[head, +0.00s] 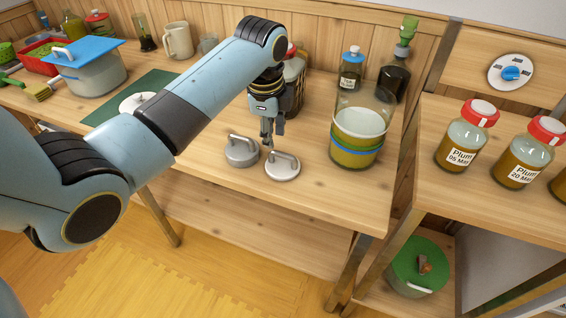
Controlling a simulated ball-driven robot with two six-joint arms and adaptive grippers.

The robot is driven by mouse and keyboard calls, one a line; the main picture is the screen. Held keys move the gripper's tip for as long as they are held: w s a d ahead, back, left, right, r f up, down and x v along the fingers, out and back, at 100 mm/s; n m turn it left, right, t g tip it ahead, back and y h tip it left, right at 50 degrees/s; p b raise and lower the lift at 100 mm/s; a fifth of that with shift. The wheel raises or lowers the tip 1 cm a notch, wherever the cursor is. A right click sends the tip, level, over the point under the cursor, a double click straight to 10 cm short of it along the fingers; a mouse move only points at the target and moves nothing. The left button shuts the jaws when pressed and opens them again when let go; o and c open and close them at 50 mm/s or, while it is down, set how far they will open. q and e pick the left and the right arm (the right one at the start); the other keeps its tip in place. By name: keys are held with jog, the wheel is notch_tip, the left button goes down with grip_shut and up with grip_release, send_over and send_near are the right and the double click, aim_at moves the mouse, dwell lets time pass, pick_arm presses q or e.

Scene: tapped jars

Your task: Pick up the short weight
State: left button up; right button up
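Two grey metal weights with arched handles stand side by side near the front edge of the table. The flatter one, which looks like the short weight (282,171), is on the right. The taller weight (241,155) is just left of it. My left gripper (271,140) points down just behind and above the short weight, close to its handle. Its fingers are small here, and I cannot tell whether they are open or touch the handle. The short weight rests on the table. My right gripper is not in view.
A glass jar with coloured bands (357,145) stands right of the weights. A wire-cased jar (294,85) is behind my gripper. A pale disc (137,102) lies on a green mat (106,118) at left. Labelled jars (466,135) stand on the right-hand shelf.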

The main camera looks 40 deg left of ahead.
aim_at(273, 152)
pick_arm(q)
jog(key=f, duration=0.5)
jog(key=w+f, duration=0.1)
jog(key=f, duration=0.1)
jog(key=shift+a+f, duration=0.25)
jog(key=shift+f, duration=0.1)
grip_shut()
